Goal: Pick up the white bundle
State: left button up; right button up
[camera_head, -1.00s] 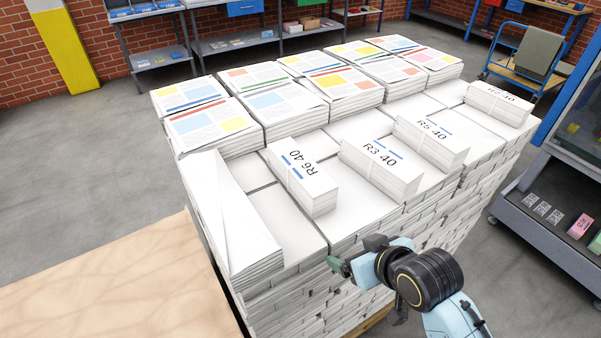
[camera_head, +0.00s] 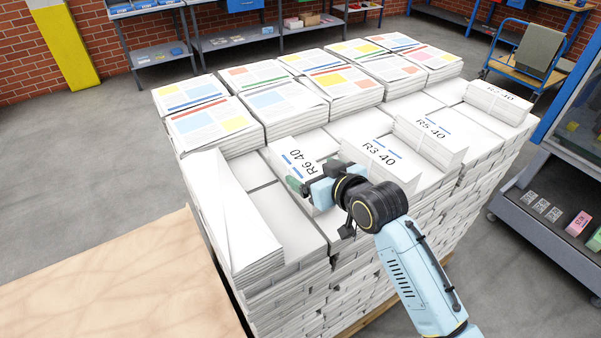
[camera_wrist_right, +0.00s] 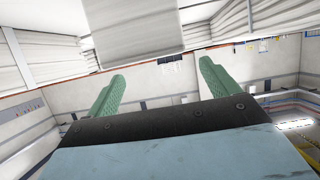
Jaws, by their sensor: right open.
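White bundles with printed labels lie on top of a large stack of paper. The bundle marked R6 40 (camera_head: 287,152) is nearest my right gripper (camera_head: 297,186), which is in front of its lower end and partly hides it. The bundle marked R3 40 (camera_head: 390,158) lies to its right, partly behind my right arm. The bundles marked R5 40 (camera_head: 432,138) and R2 40 (camera_head: 500,100) lie farther right. In the right wrist view, my right gripper's green fingers (camera_wrist_right: 158,95) are apart and empty, with a white block (camera_wrist_right: 130,35) just beyond them. My left gripper is out of view.
Colourful newspaper stacks (camera_head: 275,105) cover the back of the pile. A long white stack (camera_head: 232,220) lies along the pile's left edge. A pale wooden surface (camera_head: 120,285) is at lower left. A grey shelf unit (camera_head: 560,225) stands at right.

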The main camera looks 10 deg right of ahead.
aim_at(299, 161)
jog(key=shift+d+p+x, duration=0.2)
jog(key=shift+p+x, duration=0.35)
jog(key=shift+x, duration=2.15)
jog(key=c, duration=1.7)
jog(key=shift+w+r, duration=0.15)
jog(key=shift+r, duration=0.05)
grip_shut()
notch_tip(299, 161, up, 10)
jog(key=b, duration=0.1)
